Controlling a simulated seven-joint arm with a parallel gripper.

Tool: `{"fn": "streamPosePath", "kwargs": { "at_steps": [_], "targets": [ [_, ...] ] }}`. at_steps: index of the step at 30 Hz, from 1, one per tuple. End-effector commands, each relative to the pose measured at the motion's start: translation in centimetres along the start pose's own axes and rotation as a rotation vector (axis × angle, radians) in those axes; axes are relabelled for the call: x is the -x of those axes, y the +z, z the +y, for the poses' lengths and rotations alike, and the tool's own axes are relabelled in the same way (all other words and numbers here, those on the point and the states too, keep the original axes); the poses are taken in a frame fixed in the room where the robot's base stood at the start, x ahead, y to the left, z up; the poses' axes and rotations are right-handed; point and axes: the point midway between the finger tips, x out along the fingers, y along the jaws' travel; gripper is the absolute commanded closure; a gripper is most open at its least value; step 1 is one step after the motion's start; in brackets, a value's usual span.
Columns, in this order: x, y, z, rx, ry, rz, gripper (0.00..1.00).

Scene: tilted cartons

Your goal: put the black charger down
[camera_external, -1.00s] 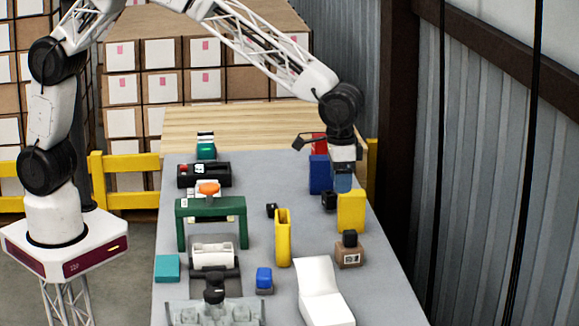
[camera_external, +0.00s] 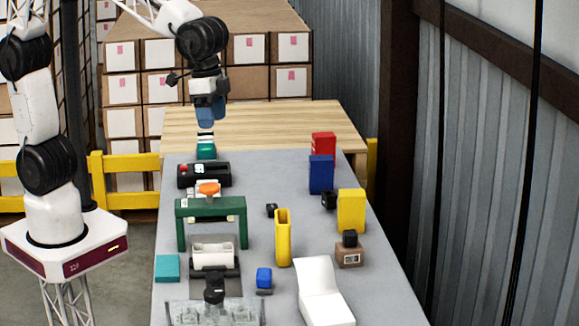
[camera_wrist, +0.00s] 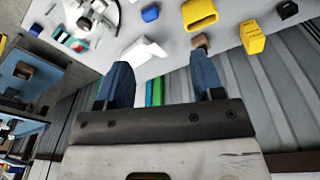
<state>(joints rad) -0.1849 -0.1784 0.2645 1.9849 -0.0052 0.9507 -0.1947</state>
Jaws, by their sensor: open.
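My gripper (camera_external: 211,116) hangs above the far left end of the table in the external view. In the wrist view its two blue fingers (camera_wrist: 163,78) are apart, with nothing held between them. Several small black pieces stand on the grey table, and I cannot tell for sure which is the charger. One black block (camera_external: 349,238) sits on a brown box (camera_external: 348,257) at the right. Another black block (camera_external: 329,200) stands beside a yellow carton (camera_external: 351,211). A smaller black cube (camera_external: 271,210) lies near the yellow upright holder (camera_external: 283,238). My gripper is well away from all of them.
Blue (camera_external: 320,174) and red (camera_external: 323,144) cartons stand at the back right. A green arch (camera_external: 211,207), a black cylinder device (camera_external: 204,175) and a white roll holder (camera_external: 212,257) line the left. A white stand (camera_external: 323,291) is in front. The grey tabletop (camera_external: 260,175) is clear at back centre.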

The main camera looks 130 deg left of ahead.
Motion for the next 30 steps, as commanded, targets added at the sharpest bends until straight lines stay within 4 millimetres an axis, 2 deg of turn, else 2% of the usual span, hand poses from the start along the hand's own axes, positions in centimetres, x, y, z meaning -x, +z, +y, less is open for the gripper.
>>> {"fn": "streamPosePath", "kwargs": {
  "at_steps": [1,6,15,24,30],
  "targets": [
    [0.7,1.7,0.3,-0.02,0.003,0.006,0.39],
    [2.2,7.0,0.9,-0.084,0.01,0.023,0.39],
    [3.6,16.3,1.2,-0.195,0.024,0.053,0.39],
    [3.5,25.3,0.5,-0.305,0.038,0.083,0.39],
    [2.7,30.0,-0.2,-0.366,0.045,0.099,0.39]
  ]
}}
